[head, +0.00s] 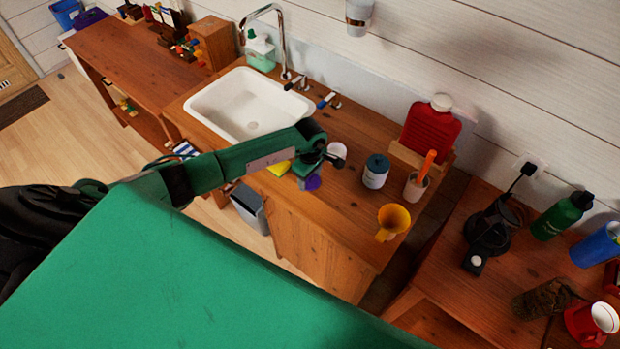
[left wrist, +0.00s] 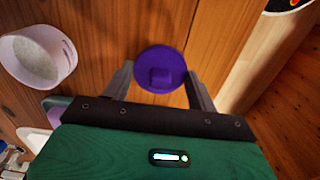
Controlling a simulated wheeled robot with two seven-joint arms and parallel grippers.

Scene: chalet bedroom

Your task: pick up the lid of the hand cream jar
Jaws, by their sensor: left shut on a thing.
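In the head view the purple lid (head: 313,183) shows just below my left gripper (head: 311,172), near the front edge of the wooden counter. I cannot tell whether it is clear of the wood. A white open jar with pale grey contents (left wrist: 38,58) stands beside the gripper; a white round top (head: 337,150) shows behind the gripper in the head view. My right gripper is not in view.
On the counter (head: 335,225) stand a blue-lidded jar (head: 375,171), a cup with an orange-handled tool (head: 416,185) and a yellow cup (head: 392,220). A yellow sponge (head: 279,168) lies left of the gripper. The white sink (head: 249,104) is behind my arm.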

